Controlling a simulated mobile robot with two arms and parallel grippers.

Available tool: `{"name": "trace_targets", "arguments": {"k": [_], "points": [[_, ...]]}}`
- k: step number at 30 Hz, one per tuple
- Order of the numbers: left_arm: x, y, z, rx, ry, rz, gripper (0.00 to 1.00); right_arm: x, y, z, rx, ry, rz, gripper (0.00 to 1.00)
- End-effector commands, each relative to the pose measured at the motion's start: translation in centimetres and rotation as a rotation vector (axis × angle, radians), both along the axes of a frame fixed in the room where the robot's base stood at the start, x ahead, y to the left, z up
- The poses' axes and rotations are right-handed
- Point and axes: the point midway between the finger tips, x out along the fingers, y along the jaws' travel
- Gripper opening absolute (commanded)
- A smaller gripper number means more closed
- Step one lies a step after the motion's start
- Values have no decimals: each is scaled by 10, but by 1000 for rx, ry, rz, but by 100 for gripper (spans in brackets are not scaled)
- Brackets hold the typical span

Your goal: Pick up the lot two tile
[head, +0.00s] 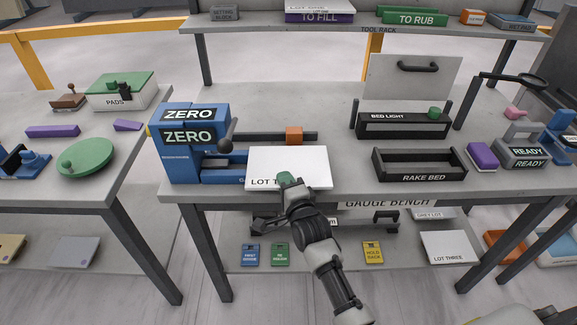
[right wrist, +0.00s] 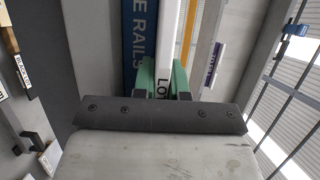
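The lot two tile (head: 300,162) is a flat white slab at the bench front, right of the blue gauge. Its label shows only "LOT T"; the rest is covered. My right gripper (head: 286,184) is at the tile's near edge. In the right wrist view, its green fingers (right wrist: 164,82) stand on both sides of the white tile (right wrist: 167,45), closed against its edge. I cannot tell whether the tile rests on the gauge rails or hangs just above. My left gripper is not in view.
The blue ZERO gauge (head: 187,140) with a dark lever stands left of the tile. An empty black rake bed (head: 425,178) is to the right. The lot three tile (head: 449,247) lies on the lower shelf. A white tile lies on the purple TO FILL bin (head: 320,17) above.

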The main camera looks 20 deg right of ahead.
Motion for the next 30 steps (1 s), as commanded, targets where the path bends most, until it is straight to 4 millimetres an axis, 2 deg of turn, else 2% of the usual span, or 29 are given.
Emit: {"name": "trace_targets", "arguments": {"k": [2,17,22,26,30], "points": [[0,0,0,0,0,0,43,0,0,0,0,1,0,0],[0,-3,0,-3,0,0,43,0,0,4,-1,-5,0,0],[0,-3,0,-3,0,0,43,0,0,19,2,-8,-1,0],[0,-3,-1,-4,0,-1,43,0,1,41,4,-11,-1,0],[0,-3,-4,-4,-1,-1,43,0,-28,57,-6,-9,-3,0]]}}
